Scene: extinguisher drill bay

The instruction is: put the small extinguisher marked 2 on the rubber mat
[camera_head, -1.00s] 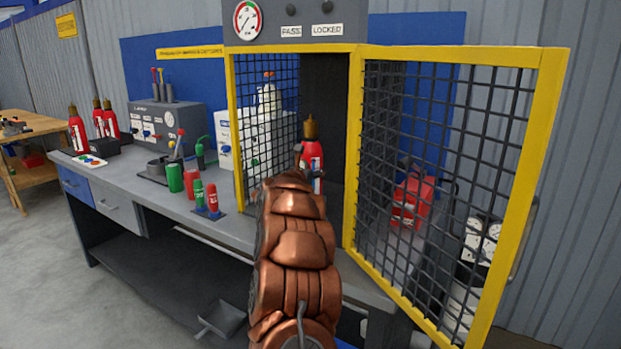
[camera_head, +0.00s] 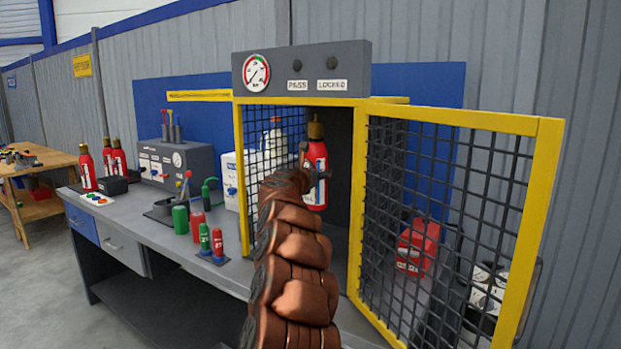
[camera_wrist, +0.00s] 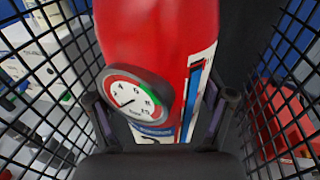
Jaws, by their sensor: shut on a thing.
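A red extinguisher (camera_head: 317,192) with a brass-coloured top is upright inside the open wire cage (camera_head: 240,190). My gripper (camera_head: 316,174) is shut on it. In the wrist view, the red body (camera_wrist: 155,35) fills the space between the dark fingers (camera_wrist: 160,118), with a round gauge (camera_wrist: 131,93) and part of a white label showing. I cannot clearly read a number on it. My copper-coloured arm hides its lower front and the cage floor. Other red extinguishers (camera_head: 87,169) stand at the bench's far left. I cannot make out a rubber mat for certain.
The yellow-framed mesh door (camera_head: 535,230) is swung open to the right of my arm. Green and red cylinders (camera_head: 181,219) stand on the grey bench (camera_head: 140,222) left of the cage. A grey control box (camera_head: 176,160) is behind. A red object (camera_head: 418,245) shows through the mesh.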

